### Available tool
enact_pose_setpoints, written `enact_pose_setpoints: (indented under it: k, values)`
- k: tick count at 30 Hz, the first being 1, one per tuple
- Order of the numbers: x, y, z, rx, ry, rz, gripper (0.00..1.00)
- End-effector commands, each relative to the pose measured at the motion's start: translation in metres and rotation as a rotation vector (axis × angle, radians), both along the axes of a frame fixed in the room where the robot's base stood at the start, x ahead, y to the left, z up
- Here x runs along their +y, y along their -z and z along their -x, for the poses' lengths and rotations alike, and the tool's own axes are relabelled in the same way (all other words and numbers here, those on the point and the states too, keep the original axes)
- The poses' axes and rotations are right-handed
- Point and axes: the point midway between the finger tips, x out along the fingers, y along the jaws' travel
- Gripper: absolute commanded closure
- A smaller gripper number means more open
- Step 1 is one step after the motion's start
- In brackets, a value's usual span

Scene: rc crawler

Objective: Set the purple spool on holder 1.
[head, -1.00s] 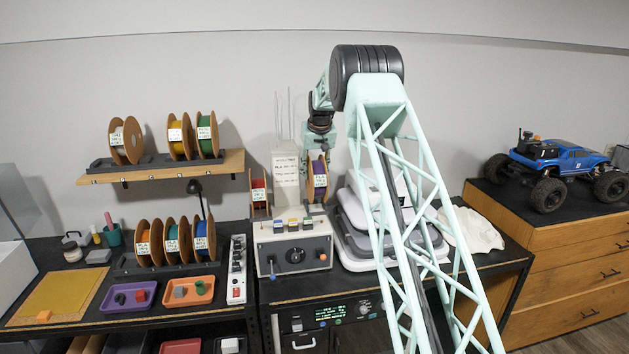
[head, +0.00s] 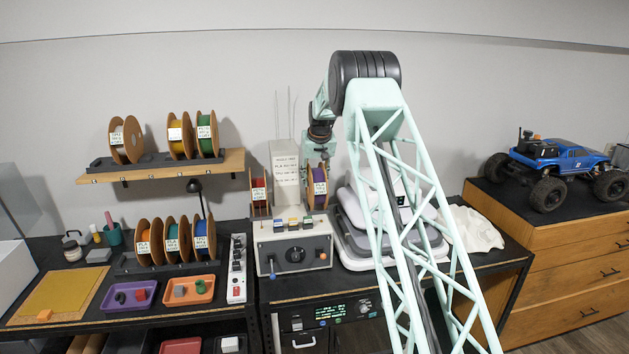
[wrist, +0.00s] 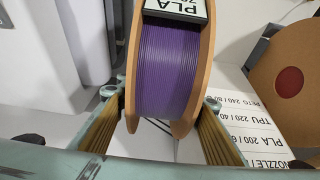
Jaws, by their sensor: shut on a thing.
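The purple spool (head: 320,188), with brown rims and a white PLA label, stands upright behind the right side of the control box. It fills the middle of the wrist view (wrist: 172,70). My gripper (head: 317,160) is above it in the head view. In the wrist view its gold-padded fingers (wrist: 160,130) are on either side of the spool, shut on it. The control box hides the area below the spool, so I cannot tell whether it touches anything underneath. I cannot tell which holder is holder 1.
A red spool (head: 258,191) stands to the left, with a white settings sign (head: 286,170) between. The control box (head: 293,252) is in front, a grey-white machine (head: 352,238) to the right. A wall shelf (head: 212,166) and the bench rack (head: 178,262) hold other spools.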

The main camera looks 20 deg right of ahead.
Motion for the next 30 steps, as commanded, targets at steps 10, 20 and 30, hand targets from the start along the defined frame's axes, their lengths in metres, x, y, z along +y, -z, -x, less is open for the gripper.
enact_pose_setpoints:
  k: [10, 20, 30]
  values:
    - [0.0, 0.0, 0.0, 0.0, 0.0, 0.0, 0.61]
    - [0.0, -0.007, 0.0, -0.001, 0.0, 0.0, 0.61]
    - [0.003, -0.033, 0.011, -0.002, 0.0, 0.0, 0.61]
